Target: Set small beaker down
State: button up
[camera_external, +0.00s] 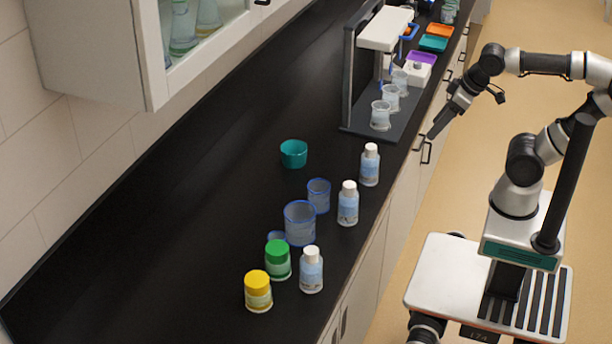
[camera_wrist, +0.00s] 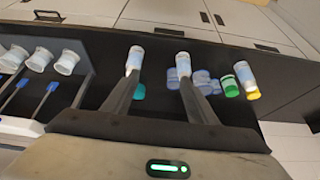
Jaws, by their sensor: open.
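Blue-rimmed clear beakers stand on the black counter: a smaller one (camera_external: 318,195), a larger one (camera_external: 300,222) in front of it, and another small one (camera_external: 275,236), mostly hidden behind a green-lidded jar. I cannot tell which is the task's small beaker. My gripper (camera_external: 436,130) is open with nothing between its fingers. It is above and beside the counter's front edge, apart from the beakers. In the wrist view my gripper (camera_wrist: 159,78) shows two spread fingers.
White-capped bottles (camera_external: 348,204) line the counter's front side. Green-lidded (camera_external: 278,260) and yellow-lidded (camera_external: 258,292) jars stand near the beakers. A teal cup (camera_external: 294,153) is farther back. The counter's left side is clear.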

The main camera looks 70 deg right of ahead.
jog(key=shift+s+d+f, duration=0.2)
jog(key=shift+s+f, duration=0.15)
jog(key=shift+s, duration=0.25)
jog(key=shift+c, duration=1.2)
jog(key=shift+w, duration=0.1)
